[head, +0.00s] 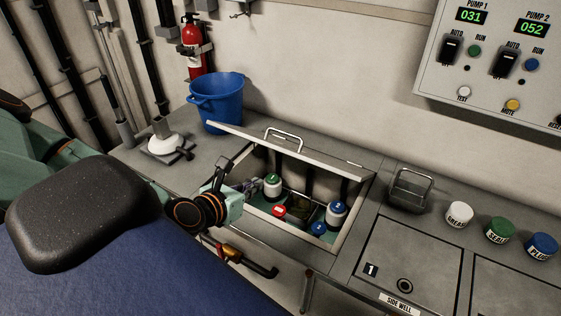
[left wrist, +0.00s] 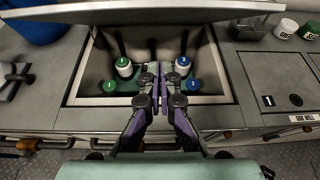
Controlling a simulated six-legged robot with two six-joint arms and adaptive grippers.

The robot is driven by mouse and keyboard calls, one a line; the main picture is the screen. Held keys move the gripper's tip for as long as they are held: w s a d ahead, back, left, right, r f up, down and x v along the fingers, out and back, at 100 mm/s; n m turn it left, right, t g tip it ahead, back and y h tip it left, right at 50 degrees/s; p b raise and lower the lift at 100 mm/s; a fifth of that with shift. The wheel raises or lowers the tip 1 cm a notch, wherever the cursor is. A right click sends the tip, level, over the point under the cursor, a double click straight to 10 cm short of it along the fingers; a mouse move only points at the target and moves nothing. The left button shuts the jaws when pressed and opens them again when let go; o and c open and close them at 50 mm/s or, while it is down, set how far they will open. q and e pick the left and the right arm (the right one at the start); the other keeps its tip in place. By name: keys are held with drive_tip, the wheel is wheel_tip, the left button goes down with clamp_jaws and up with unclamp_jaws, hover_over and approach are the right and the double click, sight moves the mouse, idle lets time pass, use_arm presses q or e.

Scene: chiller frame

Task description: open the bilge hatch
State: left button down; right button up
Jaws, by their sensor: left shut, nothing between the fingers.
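The bilge hatch lid (head: 318,153) is raised on the far side of the opening, tilted up, with its metal handle (head: 284,138) on the face turned away from the well. In the left wrist view the lid (left wrist: 165,13) spans the top edge. The well's rim (head: 289,244) surrounds the uncovered opening. My left gripper (left wrist: 160,76) is shut and empty, its fingertips over the well and apart from the lid. In the head view its fingers are partly hidden by its own wrist. My right gripper is not in view.
Inside the well are a green-topped canister (head: 272,186), a blue-topped canister (head: 337,213) and a red item (head: 279,211). A blue bucket (head: 216,105) stands behind on the left. A closed side well cover (head: 408,262) and several labelled jars (head: 459,215) are on the right.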

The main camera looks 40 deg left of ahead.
use_arm(q)
drive_tip(key=w+a+b, duration=0.1)
drive_tip(key=w+b, duration=0.6)
drive_tip(key=w, duration=0.4)
drive_tip(key=shift+a+f+b, duration=0.3)
drive_tip(key=shift+f+b, duration=0.1)
